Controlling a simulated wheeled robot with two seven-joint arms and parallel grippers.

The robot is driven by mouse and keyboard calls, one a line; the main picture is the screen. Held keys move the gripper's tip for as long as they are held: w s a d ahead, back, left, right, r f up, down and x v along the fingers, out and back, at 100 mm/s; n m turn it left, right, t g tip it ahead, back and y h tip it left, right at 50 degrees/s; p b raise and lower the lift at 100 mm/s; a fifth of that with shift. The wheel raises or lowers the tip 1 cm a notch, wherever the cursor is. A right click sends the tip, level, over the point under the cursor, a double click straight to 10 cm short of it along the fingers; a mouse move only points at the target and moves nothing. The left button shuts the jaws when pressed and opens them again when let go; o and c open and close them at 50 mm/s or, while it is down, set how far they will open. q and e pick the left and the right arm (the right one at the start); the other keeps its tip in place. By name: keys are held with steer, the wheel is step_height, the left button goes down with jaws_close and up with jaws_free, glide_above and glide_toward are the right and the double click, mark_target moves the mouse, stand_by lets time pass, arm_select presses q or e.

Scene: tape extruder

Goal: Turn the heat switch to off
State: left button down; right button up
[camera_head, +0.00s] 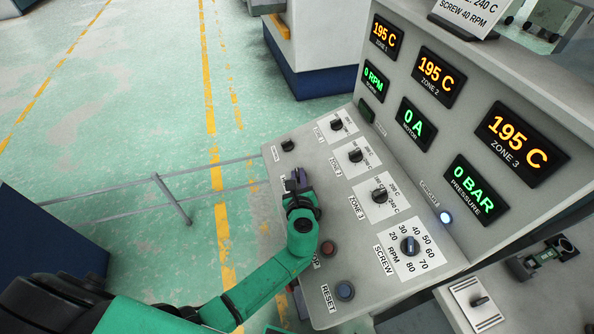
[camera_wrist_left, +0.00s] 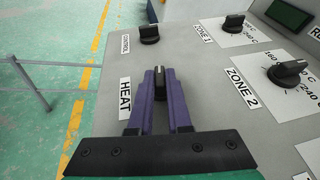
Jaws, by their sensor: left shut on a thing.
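The heat switch (camera_wrist_left: 160,83) is a black knob on the grey control panel, beside the HEAT label (camera_wrist_left: 125,98) in the left wrist view. My left gripper (camera_wrist_left: 160,78) has its two purple fingers around this knob and is shut on it. In the head view my green left arm reaches over the panel, and the left gripper (camera_head: 297,181) covers most of the heat switch. I do not see my right gripper.
Another black knob (camera_wrist_left: 149,34) is just beyond the heat switch. Zone 1 (camera_head: 337,125), zone 2 (camera_head: 355,156), zone 3 (camera_head: 379,195) and screw (camera_head: 409,245) knobs line the panel. Displays show 195 C, 0 RPM, 0 A and 0 BAR. A metal rail (camera_head: 160,184) stands left.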

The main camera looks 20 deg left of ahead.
arm_select(q)
steer(key=shift+d+r+n+g+y, duration=0.15)
steer(key=shift+n+g+y, duration=0.25)
steer(key=shift+n+y, duration=0.2)
steer(key=shift+w, duration=0.1)
steer(key=c, duration=0.9)
jaws_free()
steer(key=shift+o, duration=0.2)
steer(key=b+v, duration=0.2)
steer(key=v, duration=1.2)
steer(key=shift+s+d+r, duration=0.1)
steer(key=shift+s+d, duration=0.05)
steer(key=shift+s, duration=0.05)
